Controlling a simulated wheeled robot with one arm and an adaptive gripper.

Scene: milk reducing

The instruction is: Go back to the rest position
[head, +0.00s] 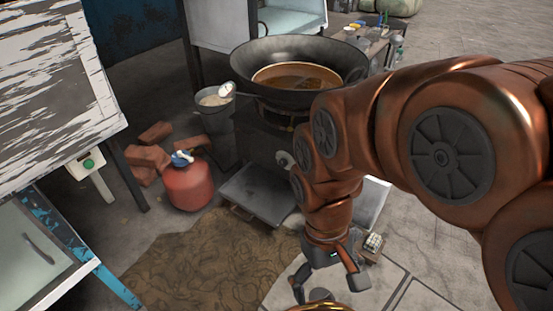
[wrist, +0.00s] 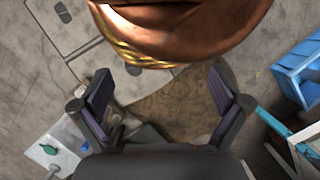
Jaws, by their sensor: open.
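My gripper (head: 328,285) hangs low near the bottom of the head view, over pale floor slabs, in front of the stove and wok. Its two fingers are spread wide apart. In the wrist view my gripper (wrist: 160,105) shows an empty gap between the dark finger pads, with the floor and the brown mat beyond. The large dark wok (head: 252,55) stands on the stove (head: 262,142) and holds brown liquid (head: 297,77). The gripper is well apart from the wok and touches nothing that I can see.
A red gas cylinder (head: 187,186), loose bricks (head: 150,158) and a bucket (head: 214,118) stand left of the stove. A patterned brown mat (head: 200,268) covers the floor left of my gripper. A blue-framed cabinet (head: 40,255) stands at the left. Open floor lies at right.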

